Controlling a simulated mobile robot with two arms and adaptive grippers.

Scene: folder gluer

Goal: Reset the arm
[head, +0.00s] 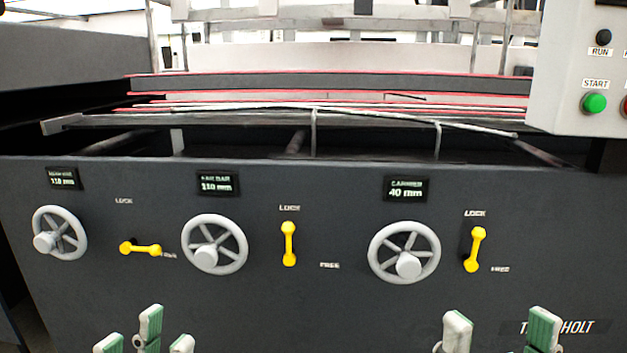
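My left gripper (146,338) shows at the bottom left, its green-padded fingertips apart with nothing between them. It is below the first handwheel and the yellow lever and apart from the panel's controls. My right gripper (500,330) shows at the bottom right, its two visible fingertips wide apart and empty. It is below the right handwheel and lever. The palms and most of both arms are out of the frame.
The dark machine panel (345,300) spans the view. It carries handwheels (214,248), a horizontal yellow lever (140,248), an upright one (289,244) and a slightly tilted one (474,249). A control box (570,70) with a green START button (594,103) hangs at upper right.

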